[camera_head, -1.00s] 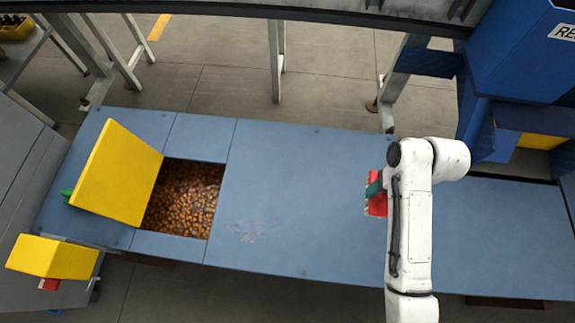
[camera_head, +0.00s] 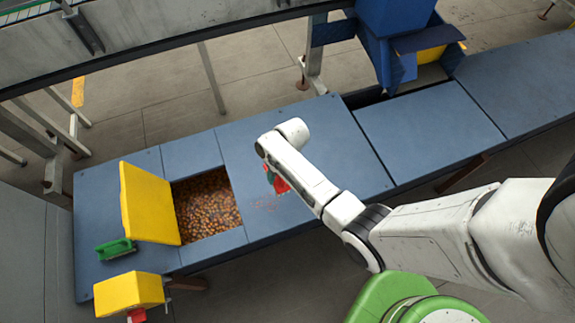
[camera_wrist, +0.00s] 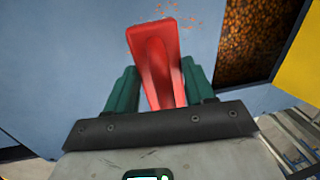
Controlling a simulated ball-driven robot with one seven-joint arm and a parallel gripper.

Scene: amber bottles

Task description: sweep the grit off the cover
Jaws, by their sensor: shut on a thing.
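The cover is a flat blue panel (camera_head: 325,145) with a patch of reddish grit (camera_head: 268,204) near its front left edge. The grit also shows as orange specks at the top of the wrist view (camera_wrist: 188,18). My gripper (camera_head: 272,178) is over the cover beside the grit. In the wrist view its green fingers (camera_wrist: 160,92) are shut on a red tool (camera_wrist: 157,60), seen from its handle end. The tool's far end is hard to make out, and I cannot tell whether it touches the cover.
Left of the grit is an open hatch full of amber bottles (camera_head: 206,203), with a yellow lid (camera_head: 148,203) raised at its left. A green handled item (camera_head: 115,249) and a yellow box (camera_head: 128,292) are farther left. Blue bins (camera_head: 395,45) stand at the back.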

